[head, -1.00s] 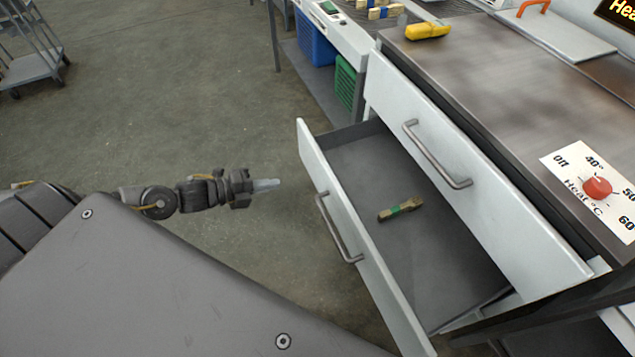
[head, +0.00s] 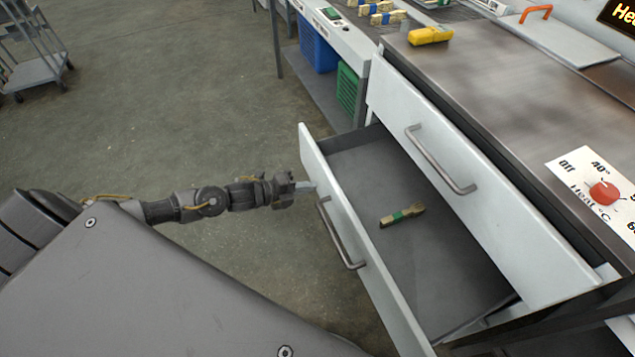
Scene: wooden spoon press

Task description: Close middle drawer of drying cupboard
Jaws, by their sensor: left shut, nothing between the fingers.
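The drying cupboard (head: 490,75) stands at the right in the head view. Its middle drawer (head: 345,212) is pulled out toward the left, with a white front and a grey bar handle (head: 340,235). A wooden piece with a green band (head: 402,215) lies on the drawer floor. My left gripper (head: 308,187) is shut and empty. Its fingertips are at the outer face of the open drawer's front, near the handle's upper end; I cannot tell whether they touch. My right gripper is not in view.
A yellow object (head: 430,36) and a red heat knob (head: 603,191) are on the cupboard top. A conveyor-like bench (head: 345,40) with blue (head: 317,45) and green (head: 348,88) crates stands behind. A trolley (head: 30,55) is far left. The floor between is clear.

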